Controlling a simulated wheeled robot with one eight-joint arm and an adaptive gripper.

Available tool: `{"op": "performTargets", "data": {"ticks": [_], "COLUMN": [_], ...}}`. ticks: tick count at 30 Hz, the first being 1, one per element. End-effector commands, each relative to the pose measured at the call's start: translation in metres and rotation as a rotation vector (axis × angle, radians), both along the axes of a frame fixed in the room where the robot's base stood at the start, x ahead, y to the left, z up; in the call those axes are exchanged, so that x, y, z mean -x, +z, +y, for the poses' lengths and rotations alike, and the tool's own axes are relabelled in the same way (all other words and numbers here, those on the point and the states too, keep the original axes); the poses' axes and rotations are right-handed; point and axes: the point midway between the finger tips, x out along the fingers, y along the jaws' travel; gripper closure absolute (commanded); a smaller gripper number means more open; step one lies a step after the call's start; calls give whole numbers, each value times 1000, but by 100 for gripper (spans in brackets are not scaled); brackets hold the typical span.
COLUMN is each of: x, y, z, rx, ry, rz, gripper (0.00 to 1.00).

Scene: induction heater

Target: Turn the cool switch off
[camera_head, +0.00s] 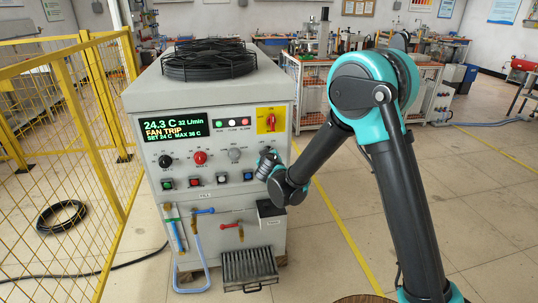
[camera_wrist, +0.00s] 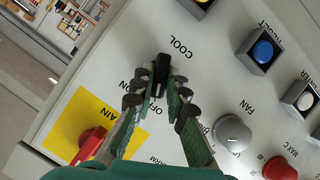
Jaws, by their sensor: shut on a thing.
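The black cool switch (camera_wrist: 162,72) is a lever-like knob on the pale panel, below the COOL lettering, in the wrist view. My gripper (camera_wrist: 157,92) has one finger on each side of it and is shut on it. OFF and ON lettering beside the switch is partly covered by a finger. I cannot tell clearly which mark the switch points to. In the head view my gripper (camera_head: 267,166) is at the right side of the cabinet's front panel and hides the switch.
A red main switch on a yellow plate (camera_head: 270,120) sits just above my gripper. The grey cabinet (camera_head: 215,88) carries a display reading FAN TRIP (camera_head: 177,128), with knobs and buttons below. A yellow fence (camera_head: 60,110) stands left.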

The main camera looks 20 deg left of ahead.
Motion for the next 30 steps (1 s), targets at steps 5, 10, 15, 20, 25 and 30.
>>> {"op": "performTargets", "data": {"ticks": [5, 10, 15, 20, 25, 30], "x": [-1, -1, -1, -1, -1, -1], "y": [0, 0, 0, 0, 0, 0], "z": [1, 1, 1, 1, 1, 1], "rx": [40, 56, 58, 57, 57, 56], "ry": [1, 1, 1, 0, 0, 0], "rz": [-26, -35, -36, -36, -35, -34], "gripper": [100, 100, 100, 100, 68, 66]}}
